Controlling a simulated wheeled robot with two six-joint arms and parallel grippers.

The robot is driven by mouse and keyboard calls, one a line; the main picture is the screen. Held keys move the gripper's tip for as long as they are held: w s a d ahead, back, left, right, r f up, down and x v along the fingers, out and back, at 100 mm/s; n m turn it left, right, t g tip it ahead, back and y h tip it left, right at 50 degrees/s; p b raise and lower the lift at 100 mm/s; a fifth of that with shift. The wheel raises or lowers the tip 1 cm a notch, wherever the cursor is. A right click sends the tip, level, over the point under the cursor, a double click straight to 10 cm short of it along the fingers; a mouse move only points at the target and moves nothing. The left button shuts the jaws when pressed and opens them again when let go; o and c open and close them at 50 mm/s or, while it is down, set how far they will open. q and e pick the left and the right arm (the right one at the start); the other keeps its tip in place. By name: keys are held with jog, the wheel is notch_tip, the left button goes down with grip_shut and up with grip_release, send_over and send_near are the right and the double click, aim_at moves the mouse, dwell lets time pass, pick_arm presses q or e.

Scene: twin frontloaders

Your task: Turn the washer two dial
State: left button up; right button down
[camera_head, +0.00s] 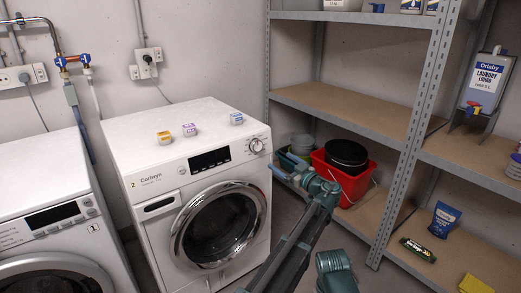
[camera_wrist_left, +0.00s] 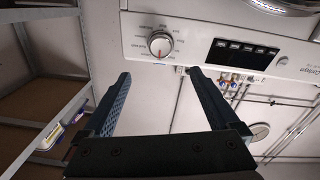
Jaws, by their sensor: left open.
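Washer two (camera_head: 185,180) is a white front loader with a "2" label, a dark display and a round door. Its dial (camera_head: 256,146) is a round knob at the right end of the control panel. In the left wrist view the dial (camera_wrist_left: 160,43) shows with printed marks around it. My left gripper (camera_head: 281,166) is open and empty, to the lower right of the dial in the head view. In the left wrist view my left gripper's fingers (camera_wrist_left: 160,74) spread either side of the dial's line, apart from it. My right gripper is not in view.
Washer one (camera_head: 50,225) stands at the left.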

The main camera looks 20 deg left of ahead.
aim_at(258, 147)
pick_arm(q)
jog(key=x, duration=1.4)
jog(key=shift+s, duration=0.15)
jog(key=shift+c, duration=0.3)
jog(key=c, duration=1.3)
jog(key=shift+m, duration=0.3)
